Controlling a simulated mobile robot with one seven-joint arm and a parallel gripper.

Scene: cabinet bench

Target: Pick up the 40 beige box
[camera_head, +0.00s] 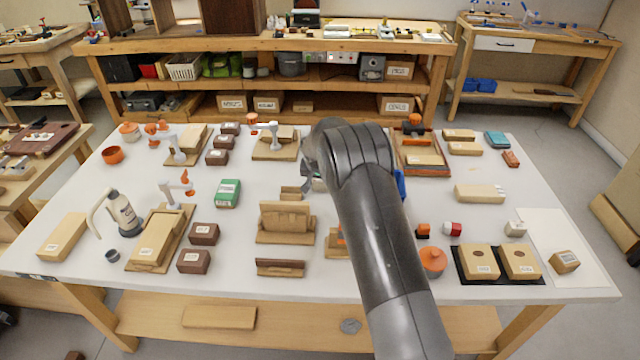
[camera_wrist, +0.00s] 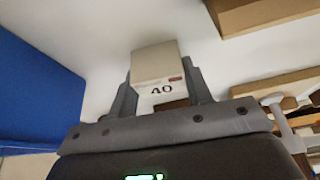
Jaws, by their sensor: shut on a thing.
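The beige box marked 40 (camera_wrist: 157,64) is in the wrist view, with its label facing the camera. It sits between the two grey fingers of my gripper (camera_wrist: 160,82), which are shut on its sides. White tabletop shows around it; I cannot tell whether the box touches the table. In the head view my dark grey arm reaches over the middle of the white table (camera_head: 350,282) and hides the box and most of the gripper.
A blue object (camera_wrist: 35,85) is on the left in the wrist view; its edge shows beside my arm in the head view (camera_head: 400,184). A wooden stand (camera_head: 286,220), a green box (camera_head: 227,193) and brown boxes (camera_head: 204,233) lie left of my arm. An orange round pot (camera_head: 432,261) is right.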

